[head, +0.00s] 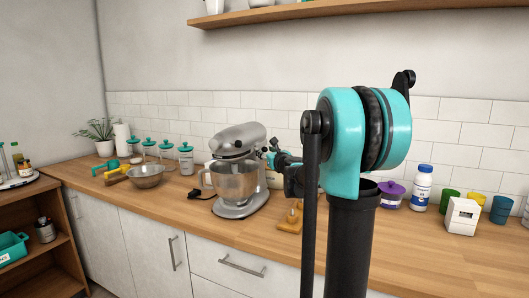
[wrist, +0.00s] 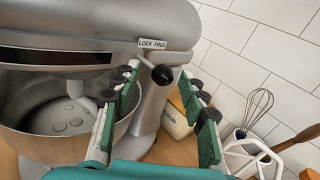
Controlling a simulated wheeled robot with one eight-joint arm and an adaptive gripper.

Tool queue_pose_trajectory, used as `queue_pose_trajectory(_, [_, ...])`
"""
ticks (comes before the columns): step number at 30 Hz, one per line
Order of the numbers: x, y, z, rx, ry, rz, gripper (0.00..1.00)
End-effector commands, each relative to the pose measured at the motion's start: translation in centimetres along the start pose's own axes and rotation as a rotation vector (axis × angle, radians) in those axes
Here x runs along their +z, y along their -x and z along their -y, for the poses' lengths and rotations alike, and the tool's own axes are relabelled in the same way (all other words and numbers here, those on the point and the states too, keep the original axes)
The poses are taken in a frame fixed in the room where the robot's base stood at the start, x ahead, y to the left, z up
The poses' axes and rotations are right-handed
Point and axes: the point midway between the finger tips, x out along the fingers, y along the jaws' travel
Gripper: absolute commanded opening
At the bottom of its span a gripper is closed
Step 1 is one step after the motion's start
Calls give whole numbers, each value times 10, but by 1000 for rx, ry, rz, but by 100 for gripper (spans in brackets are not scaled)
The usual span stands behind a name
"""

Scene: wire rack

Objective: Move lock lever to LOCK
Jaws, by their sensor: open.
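The silver stand mixer (head: 238,143) stands on the wooden counter in the head view, with its steel bowl (head: 233,180) under the head. In the wrist view the mixer head (wrist: 80,25) fills the upper left. The lock lever (wrist: 161,74) is a short metal stem with a black ball knob on the mixer's side. A LOCK FREE label (wrist: 152,44) sits just above it. My gripper (wrist: 158,82) is open, with its green-padded fingers on either side of the knob in the picture. I cannot tell whether either finger touches it. In the head view my gripper (head: 272,156) is beside the mixer's right side.
In the head view a small metal bowl (head: 147,177) and teal-lidded jars (head: 186,160) stand left of the mixer. Counter in front is mostly clear.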

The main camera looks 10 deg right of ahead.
Motion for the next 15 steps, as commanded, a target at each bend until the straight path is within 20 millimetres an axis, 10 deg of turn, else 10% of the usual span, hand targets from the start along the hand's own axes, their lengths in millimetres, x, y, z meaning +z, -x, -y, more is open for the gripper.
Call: queue_pose_trajectory(15, [0, 90, 0, -1, 0, 0, 43])
